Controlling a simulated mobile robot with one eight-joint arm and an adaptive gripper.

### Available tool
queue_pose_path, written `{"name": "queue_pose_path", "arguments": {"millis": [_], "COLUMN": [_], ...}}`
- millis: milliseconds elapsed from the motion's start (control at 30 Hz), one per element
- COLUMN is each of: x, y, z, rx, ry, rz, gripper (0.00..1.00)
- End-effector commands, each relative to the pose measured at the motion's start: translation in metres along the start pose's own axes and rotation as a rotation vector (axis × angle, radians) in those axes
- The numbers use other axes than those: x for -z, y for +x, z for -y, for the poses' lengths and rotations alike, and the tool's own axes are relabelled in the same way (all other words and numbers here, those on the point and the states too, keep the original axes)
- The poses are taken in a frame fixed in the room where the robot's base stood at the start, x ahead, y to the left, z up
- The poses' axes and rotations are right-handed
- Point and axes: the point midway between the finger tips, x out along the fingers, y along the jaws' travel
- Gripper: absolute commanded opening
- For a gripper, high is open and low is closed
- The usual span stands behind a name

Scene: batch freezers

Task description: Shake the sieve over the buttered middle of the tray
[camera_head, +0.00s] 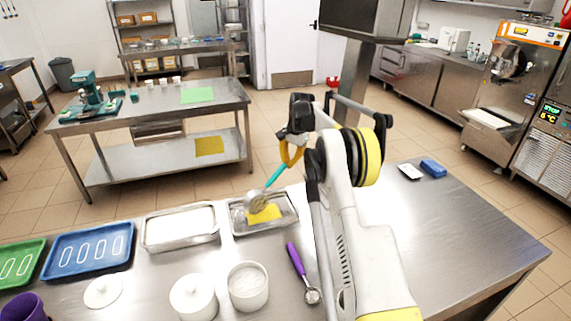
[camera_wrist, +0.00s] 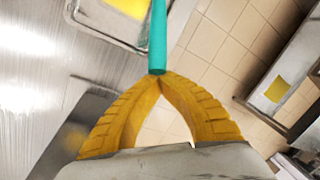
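My gripper (camera_head: 291,152) has yellow fingers shut on the teal handle of the sieve (camera_head: 256,201). In the wrist view the fingertips (camera_wrist: 157,77) meet at the teal handle (camera_wrist: 157,35). The sieve's round mesh head is over the left-middle part of a metal tray (camera_head: 290,222), above or beside a yellow buttered patch (camera_head: 268,214). I cannot tell whether the head touches the tray. The tray's corner (camera_wrist: 85,22) and part of the yellow patch (camera_wrist: 130,6) show in the wrist view; the sieve head is out of that view.

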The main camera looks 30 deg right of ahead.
Motion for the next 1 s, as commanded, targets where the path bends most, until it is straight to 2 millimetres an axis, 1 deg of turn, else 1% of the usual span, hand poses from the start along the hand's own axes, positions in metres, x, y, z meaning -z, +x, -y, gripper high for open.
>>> {"name": "queue_pose_path", "arguments": {"millis": [67, 167, 400, 500, 567, 800, 867, 933, 1000], "x": [-0.006, -0.009, 0.009, 0.012, 0.011, -0.006, -0.009, -0.008, -0.003], "y": [0.001, -0.001, -0.001, 0.001, 0.002, 0.001, 0.000, -0.001, -0.002], "z": [-0.008, -0.011, 0.012, 0.016, 0.015, -0.008, -0.011, -0.010, -0.003], "rx": [0.000, 0.000, 0.000, 0.000, 0.000, 0.000, 0.000, 0.000, 0.000], "ry": [0.001, 0.000, -0.001, 0.000, 0.000, 0.001, 0.000, 0.000, -0.001], "rz": [0.000, 0.000, 0.000, 0.000, 0.000, 0.000, 0.000, 0.000, 0.000], "gripper": [0.00, 0.00, 0.00, 0.00, 0.00, 0.00, 0.00, 0.00, 0.00]}}
